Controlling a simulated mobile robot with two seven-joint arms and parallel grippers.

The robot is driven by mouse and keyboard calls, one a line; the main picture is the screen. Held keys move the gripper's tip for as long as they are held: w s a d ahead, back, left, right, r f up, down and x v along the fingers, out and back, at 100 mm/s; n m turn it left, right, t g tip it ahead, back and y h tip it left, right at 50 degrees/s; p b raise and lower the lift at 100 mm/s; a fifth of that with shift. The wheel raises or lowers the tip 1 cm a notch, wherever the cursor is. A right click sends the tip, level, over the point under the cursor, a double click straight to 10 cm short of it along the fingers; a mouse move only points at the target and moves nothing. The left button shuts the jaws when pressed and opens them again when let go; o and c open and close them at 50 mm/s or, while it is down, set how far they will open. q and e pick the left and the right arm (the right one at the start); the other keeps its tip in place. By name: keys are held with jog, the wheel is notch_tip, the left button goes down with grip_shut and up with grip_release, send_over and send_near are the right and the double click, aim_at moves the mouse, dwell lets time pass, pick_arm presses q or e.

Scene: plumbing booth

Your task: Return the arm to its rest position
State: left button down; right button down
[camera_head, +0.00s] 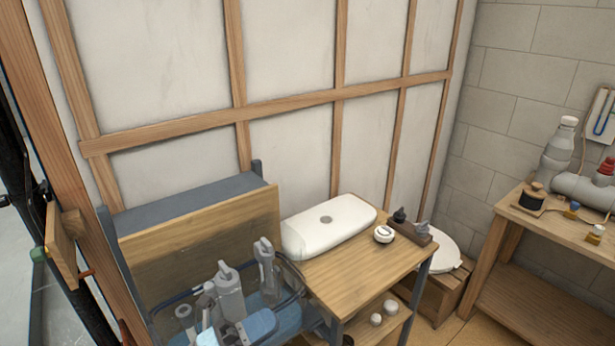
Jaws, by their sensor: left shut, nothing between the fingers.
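What seems to be my left gripper (208,291) shows low in the head view, small and pale grey among grey bottle-like shapes. Its fingers are shut with nothing seen between them. Its outline is hard to separate from the things around it, and I cannot tell whether it touches them. Much of the arm is hidden or below the picture edge. My right gripper is not in view.
Grey bottles (229,292) stand inside a blue rail beside a wooden table (350,290). The table bears a white basin (328,226) and small fittings (384,234). A workbench (560,235) with pipes stands right. A panelled wall (290,60) closes the back.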

pick_arm(q)
jog(key=a+f+n+t+y, duration=0.5)
jog(key=f+n+t+y, duration=0.3)
jog(key=n, duration=0.8)
jog(key=s+a+f+n+g+y, duration=0.3)
jog(key=s+a+f+n+y, duration=0.25)
jog(key=f, duration=0.45)
jog(key=s+a+f+n+g+y, duration=0.2)
jog(key=s+f+n+g+y, duration=0.3)
jog(key=f+n, duration=0.45)
notch_tip(320, 180, up, 10)
jog(key=s+t+h+p, duration=0.1)
jog(key=s+p, duration=0.1)
jog(key=p, duration=1)
jog(key=shift+a+p, duration=0.2)
jog(key=shift+p, duration=0.15)
jog(key=shift+r, duration=0.1)
